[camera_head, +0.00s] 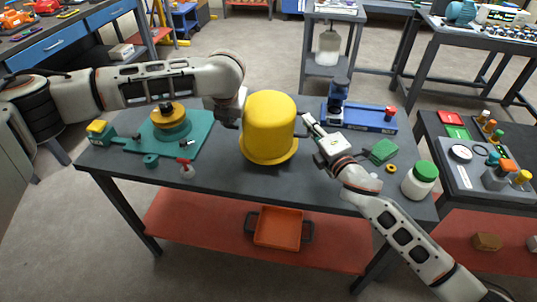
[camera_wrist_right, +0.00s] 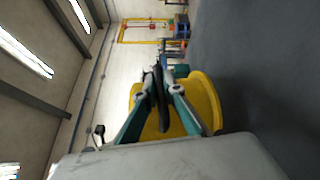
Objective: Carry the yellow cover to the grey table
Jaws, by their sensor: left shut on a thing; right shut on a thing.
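The yellow cover (camera_head: 268,120), a domed cylinder with a flared rim, stands upright at the middle of the grey table (camera_head: 225,178) before me. I cannot tell whether its rim touches the top. My left gripper (camera_head: 240,112) is shut on the cover's left side, its fingertips partly hidden. My right gripper (camera_head: 310,124) is shut on the cover's right side. In the right wrist view, the yellow cover (camera_wrist_right: 205,98) shows behind the closed fingers of my right gripper (camera_wrist_right: 163,82).
A teal plate (camera_head: 205,128) with a yellow-topped motor (camera_head: 170,120) lies left of the cover. A blue fixture (camera_head: 365,118), a green block (camera_head: 383,150) and a green-lidded jar (camera_head: 420,180) stand right. An orange bin (camera_head: 278,228) sits on the red lower shelf (camera_head: 190,222).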

